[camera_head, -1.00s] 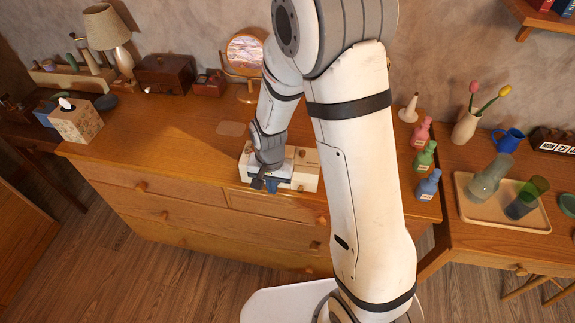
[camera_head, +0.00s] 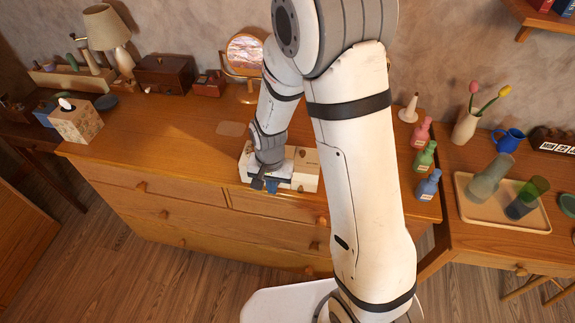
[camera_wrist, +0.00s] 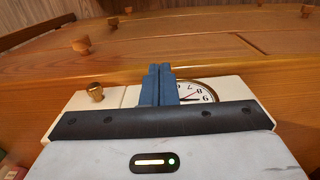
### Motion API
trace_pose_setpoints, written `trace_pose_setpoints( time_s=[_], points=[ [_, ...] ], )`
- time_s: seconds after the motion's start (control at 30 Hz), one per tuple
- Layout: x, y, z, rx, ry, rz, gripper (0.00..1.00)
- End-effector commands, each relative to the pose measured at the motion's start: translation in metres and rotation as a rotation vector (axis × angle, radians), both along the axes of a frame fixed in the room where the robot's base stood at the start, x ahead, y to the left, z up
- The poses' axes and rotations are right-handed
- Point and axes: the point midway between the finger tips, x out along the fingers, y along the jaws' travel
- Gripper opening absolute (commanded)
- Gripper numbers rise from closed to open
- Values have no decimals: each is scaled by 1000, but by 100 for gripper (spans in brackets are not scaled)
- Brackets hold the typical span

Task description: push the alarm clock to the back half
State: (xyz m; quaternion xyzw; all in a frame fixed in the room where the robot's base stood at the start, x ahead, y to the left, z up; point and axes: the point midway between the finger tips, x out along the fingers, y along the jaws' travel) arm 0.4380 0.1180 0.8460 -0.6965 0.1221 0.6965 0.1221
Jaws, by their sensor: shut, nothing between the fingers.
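The alarm clock (camera_wrist: 205,90) is a cream, box-shaped clock with a round white dial and a brass knob, seen in the wrist view behind my gripper's dark palm. It also shows in the head view (camera_head: 306,170) at the front edge of the dresser top (camera_head: 180,135). My gripper (camera_head: 264,187) is over the clock's front left part in the head view. Its blue fingers are together in the wrist view (camera_wrist: 158,72), in front of part of the dial, with nothing between them. The palm hides much of the clock, and I cannot tell whether the fingers touch it.
A round mirror (camera_head: 245,53) stands at the back. A flat pale coaster (camera_head: 232,128) lies behind the clock. Pink (camera_head: 421,133), green (camera_head: 425,157) and blue (camera_head: 428,186) bottles stand to the right. A tissue box (camera_head: 77,122) is at the left. The left middle of the top is clear.

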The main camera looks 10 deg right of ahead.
Motion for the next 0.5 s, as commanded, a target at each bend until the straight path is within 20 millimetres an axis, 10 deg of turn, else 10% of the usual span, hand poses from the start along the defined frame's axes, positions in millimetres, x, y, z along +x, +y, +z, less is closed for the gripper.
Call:
trace_pose_setpoints(
  time_s=[0.5],
  points=[
    [7,-2,0,0,0,-2,0]
  ],
)
